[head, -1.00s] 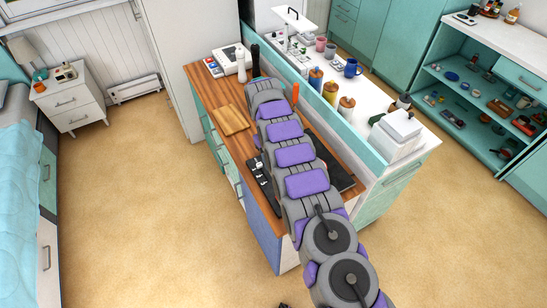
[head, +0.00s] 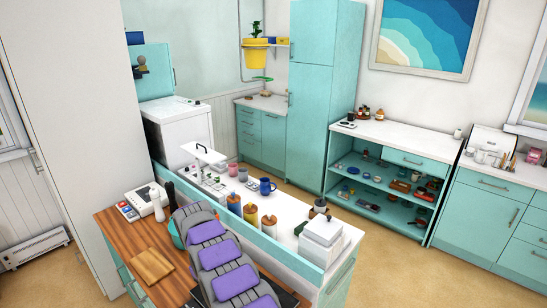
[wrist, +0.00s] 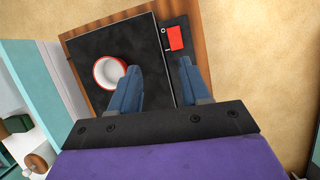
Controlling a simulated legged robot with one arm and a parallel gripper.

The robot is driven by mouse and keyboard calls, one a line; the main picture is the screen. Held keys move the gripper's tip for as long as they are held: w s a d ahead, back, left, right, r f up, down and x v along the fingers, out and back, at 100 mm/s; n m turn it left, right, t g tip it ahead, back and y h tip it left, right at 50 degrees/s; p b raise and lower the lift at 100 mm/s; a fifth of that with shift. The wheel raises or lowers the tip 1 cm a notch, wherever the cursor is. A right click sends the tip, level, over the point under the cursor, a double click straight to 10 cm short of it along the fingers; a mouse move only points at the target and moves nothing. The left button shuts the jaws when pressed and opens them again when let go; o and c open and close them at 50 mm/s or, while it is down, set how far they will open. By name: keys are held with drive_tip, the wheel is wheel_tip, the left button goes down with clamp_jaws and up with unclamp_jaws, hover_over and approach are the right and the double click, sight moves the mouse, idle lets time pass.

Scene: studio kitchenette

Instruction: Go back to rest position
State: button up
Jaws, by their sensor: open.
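My gripper (wrist: 158,66) shows in the wrist view with its two blue-grey fingers spread apart and nothing between them. Below it is a black hob (wrist: 95,45) set in the wooden worktop. A white bowl or pot with a red rim (wrist: 97,73) is on the hob, just left of the left finger. A red switch (wrist: 174,38) lies beyond the right finger. In the head view my purple and grey arm stretches over the wooden worktop (head: 112,224); the gripper itself cannot be made out there.
A cutting board (head: 152,265) and a white appliance (head: 146,202) are on the worktop. A white counter behind holds a blue mug (head: 267,187), several jars and a white box (head: 321,240). Teal shelves (head: 385,180) stand further back. Tan floor (head: 420,275) is clear at right.

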drive_tip(key=s+d+r+m+y+b, duration=0.1)
drive_tip(key=s+d+r+m+b, duration=0.15)
drive_tip(key=d+r, duration=0.9)
drive_tip(key=s+d+r+m, duration=0.2)
drive_tip(key=s+d+r, duration=0.3)
drive_tip(key=s+d, duration=0.55)
drive_tip(key=s+d+f+m+b, duration=0.1)
drive_tip(key=s+d, duration=0.2)
drive_tip(key=s, duration=0.5)
drive_tip(key=s+d+f+m+y+b, duration=0.1)
drive_tip(key=s+d, duration=0.3)
drive_tip(key=s, duration=0.5)
drive_tip(key=s+d+f+m+t+y+b, duration=0.1)
drive_tip(key=s+d+f+m+b, duration=0.1)
drive_tip(key=s, duration=0.7)
drive_tip(key=shift+s+d, duration=0.2)
drive_tip(key=shift+d, duration=0.55)
